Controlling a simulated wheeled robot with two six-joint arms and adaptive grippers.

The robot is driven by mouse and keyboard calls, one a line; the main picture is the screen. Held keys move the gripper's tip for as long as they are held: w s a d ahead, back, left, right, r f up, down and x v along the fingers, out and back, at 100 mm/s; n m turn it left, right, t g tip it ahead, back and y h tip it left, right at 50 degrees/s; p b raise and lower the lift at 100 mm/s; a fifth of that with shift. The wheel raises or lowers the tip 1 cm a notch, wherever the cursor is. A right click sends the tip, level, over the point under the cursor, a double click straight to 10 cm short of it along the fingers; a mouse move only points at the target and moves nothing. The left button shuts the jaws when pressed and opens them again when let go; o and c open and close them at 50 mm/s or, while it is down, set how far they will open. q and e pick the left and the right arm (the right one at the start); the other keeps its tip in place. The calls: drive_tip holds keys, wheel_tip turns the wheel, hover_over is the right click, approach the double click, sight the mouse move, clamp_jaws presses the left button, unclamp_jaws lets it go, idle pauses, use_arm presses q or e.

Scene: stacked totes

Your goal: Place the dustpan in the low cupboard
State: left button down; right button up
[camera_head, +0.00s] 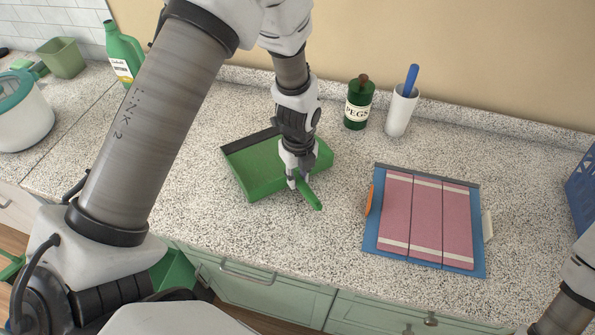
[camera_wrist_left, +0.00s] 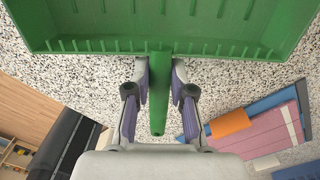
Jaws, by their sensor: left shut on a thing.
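The green dustpan (camera_head: 252,168) lies on or just above the speckled counter, its dark lip toward the back left and its handle (camera_head: 313,197) pointing to the front right. My left gripper (camera_head: 296,184) comes down from above and is shut on the handle. In the left wrist view the handle (camera_wrist_left: 159,95) runs between the two fingers, with the pan (camera_wrist_left: 170,22) beyond them. Pale green cupboard fronts (camera_head: 265,293) show below the counter edge; I cannot tell which is the low cupboard, and no interior is clearly visible. My right gripper is out of view.
A blue board with pink panels (camera_head: 425,218) lies right of the dustpan. A green PEGS bottle (camera_head: 358,104) and a white cup (camera_head: 400,112) with a blue-handled tool stand behind. A green jug (camera_head: 123,52) and white tub (camera_head: 22,115) are at left; a blue crate (camera_head: 582,190) is at right.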

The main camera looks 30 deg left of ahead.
use_arm(q)
drive_tip(key=shift+w+f, duration=0.1)
drive_tip(key=c, duration=1)
unclamp_jaws()
drive_tip(key=shift+r, duration=0.2)
